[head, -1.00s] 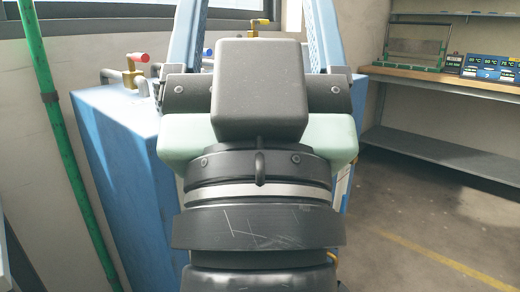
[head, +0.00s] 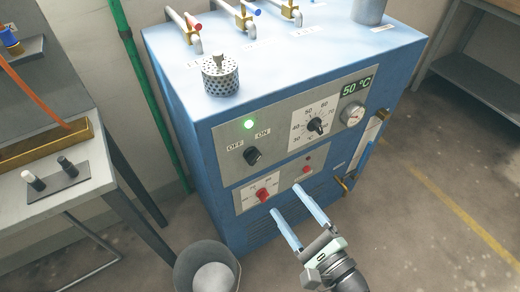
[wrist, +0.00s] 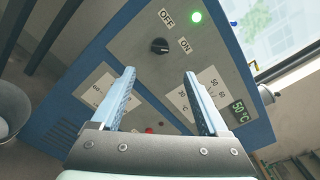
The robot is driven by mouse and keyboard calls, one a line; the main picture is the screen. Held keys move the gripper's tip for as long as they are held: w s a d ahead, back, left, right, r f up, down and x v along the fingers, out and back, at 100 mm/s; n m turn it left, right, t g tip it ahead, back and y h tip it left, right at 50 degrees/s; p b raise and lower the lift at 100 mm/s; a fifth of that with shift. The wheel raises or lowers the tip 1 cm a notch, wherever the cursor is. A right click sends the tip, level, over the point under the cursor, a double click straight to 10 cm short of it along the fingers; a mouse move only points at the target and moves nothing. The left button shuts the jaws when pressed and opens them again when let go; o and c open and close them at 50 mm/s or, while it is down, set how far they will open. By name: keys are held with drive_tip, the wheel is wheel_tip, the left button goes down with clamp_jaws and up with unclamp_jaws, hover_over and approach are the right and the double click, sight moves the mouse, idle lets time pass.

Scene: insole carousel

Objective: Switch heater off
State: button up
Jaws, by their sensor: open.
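The heater is a blue cabinet (head: 185,130) with a grey front panel. Its black OFF/ON knob (head: 252,156) sits below the OFF and ON labels; I cannot clearly tell which label it points at. A green lamp (head: 249,124) above it is lit, and a display (head: 356,86) reads 50 °C. The knob (wrist: 160,46) also shows in the wrist view, ahead of and between the fingertips. My gripper (head: 290,199) is open and empty, low in front of the panel, below and right of the knob. The wrist view shows both fingers (wrist: 160,75) apart.
A temperature dial (head: 316,125) and a red switch (head: 263,194) are also on the panel. Taps with coloured handles (head: 255,10) and a perforated canister (head: 220,76) stand on top. A grey bucket (head: 205,268) and a workbench (head: 75,204) are at left. Floor at right is open.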

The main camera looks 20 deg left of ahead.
sight(256, 161)
drive_tip(key=b+x, duration=0.1)
drive_tip(key=x, duration=1.1)
drive_tip(key=shift+w+a+r, duration=0.1)
drive_tip(key=shift+w+a, duration=0.1)
drive_tip(key=shift+a, duration=0.2)
clamp_jaws()
